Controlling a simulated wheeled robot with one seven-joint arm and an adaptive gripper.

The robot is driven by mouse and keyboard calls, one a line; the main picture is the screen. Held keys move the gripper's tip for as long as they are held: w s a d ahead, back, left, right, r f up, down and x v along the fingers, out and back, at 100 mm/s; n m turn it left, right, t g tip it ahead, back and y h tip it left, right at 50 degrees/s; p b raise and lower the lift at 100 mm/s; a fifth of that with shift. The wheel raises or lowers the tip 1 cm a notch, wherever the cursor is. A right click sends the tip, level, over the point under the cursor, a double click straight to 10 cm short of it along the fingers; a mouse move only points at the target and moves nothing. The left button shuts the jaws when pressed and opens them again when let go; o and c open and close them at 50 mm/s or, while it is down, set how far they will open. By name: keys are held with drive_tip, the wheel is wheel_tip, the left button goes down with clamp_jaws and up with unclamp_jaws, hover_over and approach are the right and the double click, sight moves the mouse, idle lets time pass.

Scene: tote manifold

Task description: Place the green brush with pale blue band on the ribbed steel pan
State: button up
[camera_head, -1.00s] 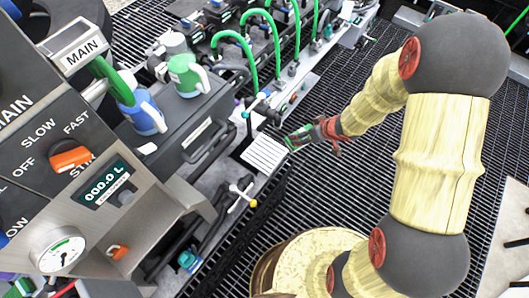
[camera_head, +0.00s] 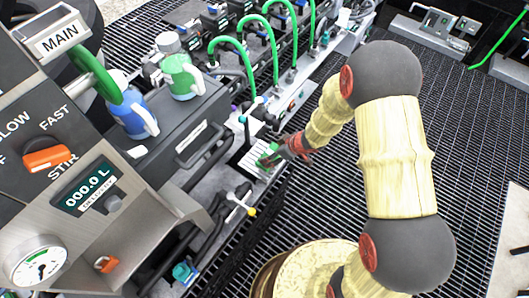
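The ribbed steel pan (camera_head: 250,167) is a pale, ridged plate on the grey ledge, near the middle of the camera_head view. The green brush (camera_head: 268,156) is a small green shape at the tip of my gripper (camera_head: 280,151), over the right part of the pan. Its pale blue band is too small to make out. My gripper has red and dark parts and appears shut on the brush. The gripper and brush hide part of the pan. I cannot tell whether the brush touches the pan.
A console with dials and a display (camera_head: 85,188) fills the left. A blue jug (camera_head: 133,115) and a green jug (camera_head: 183,76) stand on a dark box. Green hoses (camera_head: 240,52) arch behind the pan. A yellow-tipped valve handle (camera_head: 240,204) is in front. Dark grating lies right.

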sight(264, 152)
drive_tip(key=w+a+f+b, duration=0.2)
drive_tip(key=a+f, duration=0.1)
drive_tip(key=shift+w+a, duration=0.1)
drive_tip(key=shift+w, duration=0.15)
drive_tip(key=shift+r, duration=0.1)
drive_tip(key=o, duration=1.1)
drive_tip(key=shift+r, duration=0.1)
drive_tip(key=p+v, duration=0.5)
drive_tip(key=v, duration=0.7)
